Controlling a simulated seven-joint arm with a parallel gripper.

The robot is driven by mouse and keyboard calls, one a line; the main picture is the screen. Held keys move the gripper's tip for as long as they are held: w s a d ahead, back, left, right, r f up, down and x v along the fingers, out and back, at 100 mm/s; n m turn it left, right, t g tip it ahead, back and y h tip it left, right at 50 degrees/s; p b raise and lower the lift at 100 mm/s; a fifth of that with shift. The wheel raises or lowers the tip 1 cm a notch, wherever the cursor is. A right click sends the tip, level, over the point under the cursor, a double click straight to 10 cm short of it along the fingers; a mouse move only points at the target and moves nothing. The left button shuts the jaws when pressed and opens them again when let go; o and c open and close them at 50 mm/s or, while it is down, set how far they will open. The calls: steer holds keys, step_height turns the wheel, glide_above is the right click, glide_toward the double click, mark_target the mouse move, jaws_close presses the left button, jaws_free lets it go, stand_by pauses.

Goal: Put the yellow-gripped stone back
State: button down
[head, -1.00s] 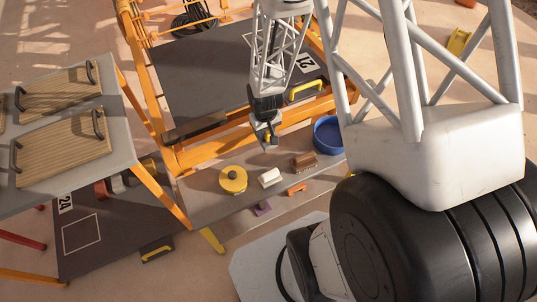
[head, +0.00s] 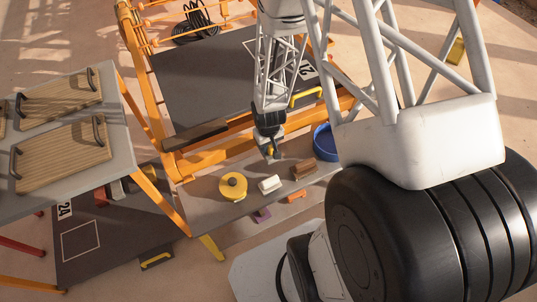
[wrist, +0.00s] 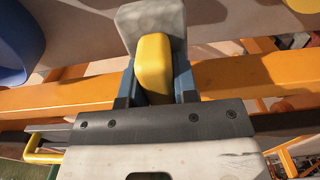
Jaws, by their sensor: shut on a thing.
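My gripper (head: 267,146) is shut on the yellow-gripped stone. In the wrist view the yellow grip (wrist: 153,62) sits between my two blue-grey fingers, and the pale grey stone body (wrist: 150,18) shows beyond it. In the head view the stone (head: 273,154) is small and partly hidden by the fingers. It hangs near the back of the grey bench (head: 207,214), behind the white block; I cannot tell its exact height.
A yellow round piece (head: 232,186), a white block (head: 270,184) and a brown block (head: 304,169) stand on the bench. A blue round tub (head: 326,143) stands at right. An orange frame beam (head: 222,151) runs behind. Orange (head: 296,196) and purple (head: 262,215) pieces lie in front.

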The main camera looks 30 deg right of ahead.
mark_target(268, 154)
steer(key=shift+f, duration=1.3)
steer(key=shift+f, duration=1.85)
steer(key=shift+f, duration=0.15)
steer(key=c, duration=0.9)
jaws_free()
steer(key=shift+r, duration=6.15)
